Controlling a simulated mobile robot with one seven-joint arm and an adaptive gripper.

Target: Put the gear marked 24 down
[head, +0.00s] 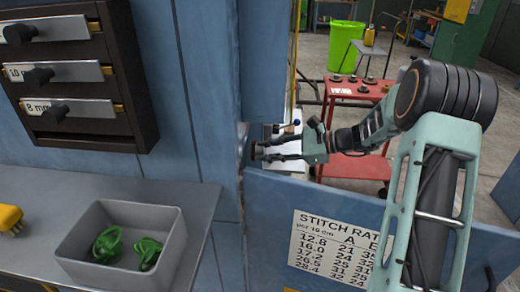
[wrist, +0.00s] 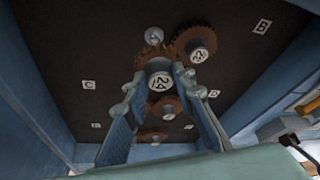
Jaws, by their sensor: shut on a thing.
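My gripper (head: 262,149) reaches left into the opening beside the blue cabinet wall, with a brown gear edge at its fingertips. In the wrist view, my gripper's two fingers (wrist: 162,90) close around the pale hub of a brown toothed gear (wrist: 160,79). Its marking is turned and hard to read; it looks like the gear marked 24. This gear is in front of a dark panel (wrist: 100,60). I cannot tell whether it touches the panel or the neighbouring gear (wrist: 197,52), close at its upper right, whose number is also turned.
More brown gears (wrist: 153,137) show between the fingers. A blue door with a stitch rate chart (head: 335,245) is below my arm. A red trolley (head: 350,90) with gears stands behind.

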